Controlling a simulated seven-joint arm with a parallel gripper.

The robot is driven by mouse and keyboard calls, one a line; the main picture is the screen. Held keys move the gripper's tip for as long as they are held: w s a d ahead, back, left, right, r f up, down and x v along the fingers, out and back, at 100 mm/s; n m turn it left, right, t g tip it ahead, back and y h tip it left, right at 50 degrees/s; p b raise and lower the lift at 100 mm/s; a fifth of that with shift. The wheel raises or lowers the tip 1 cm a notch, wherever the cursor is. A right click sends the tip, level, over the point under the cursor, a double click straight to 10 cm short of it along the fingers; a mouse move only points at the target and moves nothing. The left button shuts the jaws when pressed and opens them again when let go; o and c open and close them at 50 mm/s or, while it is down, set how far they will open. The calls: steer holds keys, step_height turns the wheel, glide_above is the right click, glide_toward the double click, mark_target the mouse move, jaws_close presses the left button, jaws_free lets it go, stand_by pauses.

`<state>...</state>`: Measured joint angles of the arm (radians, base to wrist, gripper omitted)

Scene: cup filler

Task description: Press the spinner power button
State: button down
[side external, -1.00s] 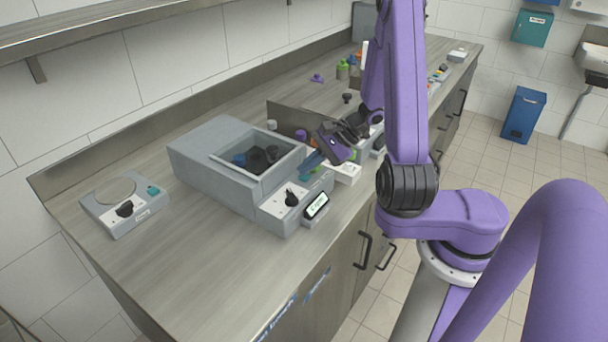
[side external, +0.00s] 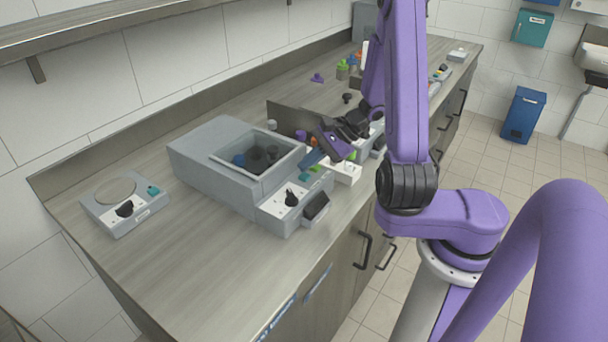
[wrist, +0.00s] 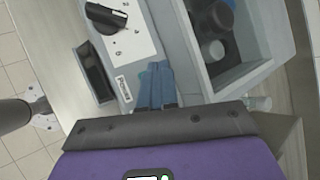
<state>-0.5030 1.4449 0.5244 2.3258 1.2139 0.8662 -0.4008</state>
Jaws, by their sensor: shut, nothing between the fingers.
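The spinner (side external: 205,165) is a grey box with an open square well on the counter. My gripper (side external: 308,160) is shut and empty, close above the button end of the panel.
Dark-capped vessels (side external: 257,158) sit in the spinner's well. A smaller grey device (side external: 126,207) with a knob and teal button stands at left. White and grey equipment (side external: 343,172) crowds the right side. The counter front-left is clear.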

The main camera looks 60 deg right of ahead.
mark_target(308, 175)
step_height(308, 175, up, 6)
stand_by(0.8)
steer(key=shift+a, duration=0.1)
